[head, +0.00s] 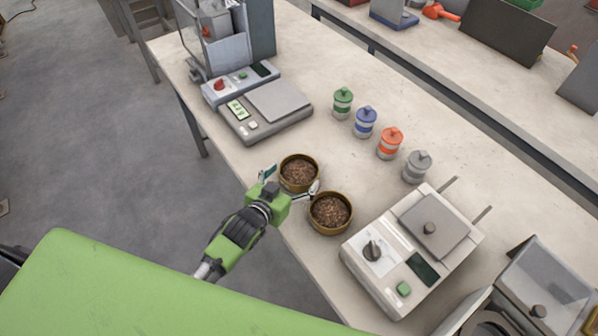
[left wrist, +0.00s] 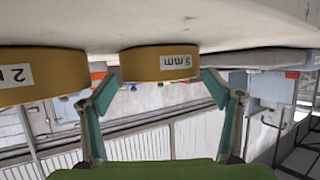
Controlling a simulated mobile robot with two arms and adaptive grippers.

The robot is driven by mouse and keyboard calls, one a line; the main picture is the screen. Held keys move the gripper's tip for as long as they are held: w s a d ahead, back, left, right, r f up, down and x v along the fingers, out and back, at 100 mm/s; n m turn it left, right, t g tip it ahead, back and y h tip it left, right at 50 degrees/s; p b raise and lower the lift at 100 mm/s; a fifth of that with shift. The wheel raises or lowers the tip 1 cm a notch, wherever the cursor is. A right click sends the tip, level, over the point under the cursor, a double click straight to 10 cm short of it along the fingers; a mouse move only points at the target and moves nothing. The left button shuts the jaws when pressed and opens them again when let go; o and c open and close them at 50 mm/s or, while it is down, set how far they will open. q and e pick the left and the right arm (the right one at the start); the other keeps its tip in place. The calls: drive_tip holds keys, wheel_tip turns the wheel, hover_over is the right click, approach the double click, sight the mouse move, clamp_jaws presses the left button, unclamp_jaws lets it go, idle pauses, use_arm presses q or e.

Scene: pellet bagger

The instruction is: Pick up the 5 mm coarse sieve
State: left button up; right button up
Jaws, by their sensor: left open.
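The 5 mm coarse sieve is a round, brown-gold pan with dark granular contents (head: 298,188), near the bench's front edge. In the left wrist view, which is upside down, its wall with the "5 mm" label (left wrist: 160,65) faces my gripper. My left gripper (head: 294,177) is open, with one finger on each side of this sieve; in the left wrist view the fingertips (left wrist: 158,76) reach its sides. I cannot tell whether they touch it. A similar sieve (head: 330,230) stands close on the right; its label in the left wrist view starts with "2" (left wrist: 35,82). My right gripper is not in view.
A scale (head: 275,103) stands at the upper left of the bench (head: 325,130). Green, blue, orange and grey lidded jars (head: 389,143) stand in a row behind the sieves. A white machine with a knob (head: 372,250) is close to the right.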

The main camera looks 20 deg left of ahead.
use_arm(q)
drive_tip(key=shift+w+d+f, duration=0.1)
drive_tip(key=shift+w+f, duration=0.15)
drive_tip(key=shift+w, duration=0.25)
drive_tip(key=c, duration=0.9)
drive_tip(key=shift+r, duration=0.1)
drive_tip(key=shift+c, duration=0.2)
